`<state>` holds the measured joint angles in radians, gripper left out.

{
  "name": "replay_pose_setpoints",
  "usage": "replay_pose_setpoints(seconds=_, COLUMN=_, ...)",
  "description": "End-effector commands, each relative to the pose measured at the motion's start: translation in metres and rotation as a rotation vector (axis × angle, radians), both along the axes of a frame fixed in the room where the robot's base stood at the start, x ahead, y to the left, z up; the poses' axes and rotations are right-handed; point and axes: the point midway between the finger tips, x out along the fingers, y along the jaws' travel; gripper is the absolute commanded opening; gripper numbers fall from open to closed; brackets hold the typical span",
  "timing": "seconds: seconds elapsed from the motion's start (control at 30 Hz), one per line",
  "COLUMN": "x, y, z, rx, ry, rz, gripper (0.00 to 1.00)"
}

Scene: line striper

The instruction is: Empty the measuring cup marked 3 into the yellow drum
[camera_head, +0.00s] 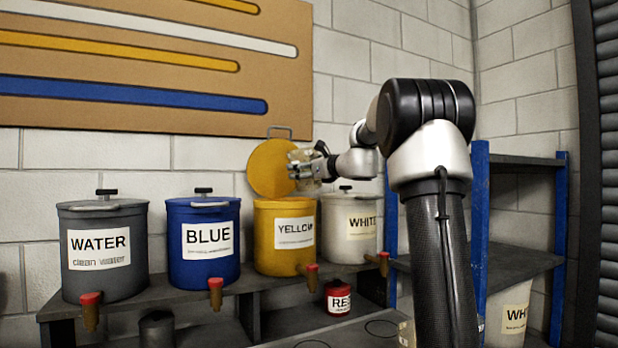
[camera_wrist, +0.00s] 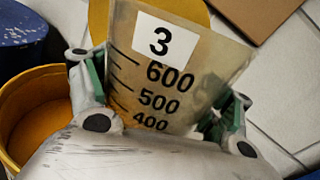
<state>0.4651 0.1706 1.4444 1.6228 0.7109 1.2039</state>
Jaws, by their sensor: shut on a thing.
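The measuring cup marked 3 (camera_wrist: 183,80) is translucent, with a white label and a scale showing 600, 500 and 400. My gripper (camera_wrist: 165,105) is shut on it, one finger on each side. In the head view my gripper (camera_head: 303,166) holds the cup (camera_head: 316,172) above the right part of the yellow drum (camera_head: 272,256). The drum is open, and its round yellow lid (camera_head: 268,165) stands upright behind it. In the wrist view the drum's open mouth (camera_wrist: 28,88) is left of the cup. I cannot tell the cup's tilt or how much it holds.
A grey WATER drum (camera_head: 92,282) and a BLUE drum (camera_head: 190,262), both lidded, stand left of the yellow drum. A lidded WHITE drum (camera_head: 338,255) stands close on its right. A small red container (camera_head: 338,297) sits lower. A blue-posted shelf (camera_head: 480,230) is at right.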

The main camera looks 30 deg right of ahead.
Motion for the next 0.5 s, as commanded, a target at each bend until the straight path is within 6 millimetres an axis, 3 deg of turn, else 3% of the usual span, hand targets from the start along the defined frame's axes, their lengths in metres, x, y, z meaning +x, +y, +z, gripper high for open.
replay_pose_setpoints(seconds=0.17, x=-0.005, y=0.0, z=0.003, rx=0.026, ry=0.005, rz=-0.001, gripper=0.44)
replay_pose_setpoints(seconds=0.5, x=-0.036, y=0.0, z=0.018, rx=0.212, ry=0.053, rz=0.0, gripper=0.44)
